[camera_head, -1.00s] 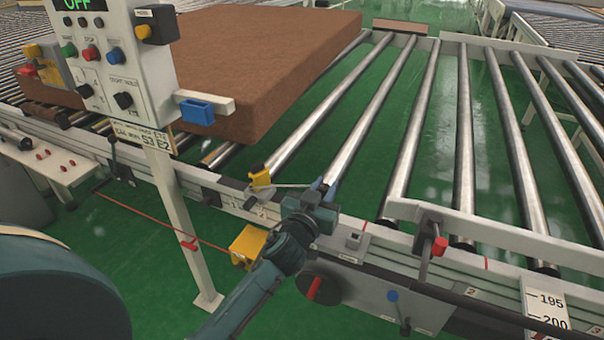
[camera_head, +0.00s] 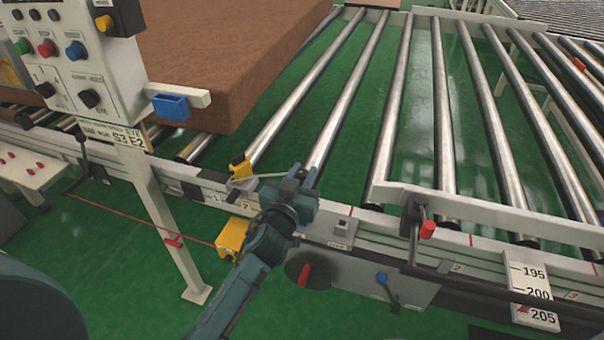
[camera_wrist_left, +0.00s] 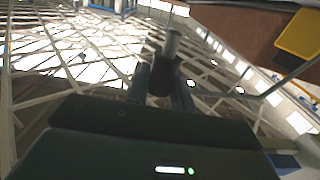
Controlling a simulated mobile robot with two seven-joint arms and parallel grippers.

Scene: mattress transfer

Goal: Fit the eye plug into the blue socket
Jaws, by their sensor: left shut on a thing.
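My left gripper (camera_head: 303,178) is over the near rail of the roller conveyor and is shut on the eye plug. In the left wrist view the plug (camera_wrist_left: 172,45) shows as a grey cylinder with a dark lower part between the fingers; in the head view the gripper mostly hides it. The blue socket (camera_head: 170,107) sits on a white bracket of the control post, up and left of the gripper and clearly apart from it. My right gripper is not in view.
The control box (camera_head: 70,65) stands on a white post (camera_head: 165,225) at left. A brown mattress (camera_head: 225,55) lies on the rollers behind it. A yellow bracket (camera_head: 240,167) and a yellow box (camera_head: 232,236) are left of the gripper. A red cord (camera_head: 140,222) runs to the post's left and right.

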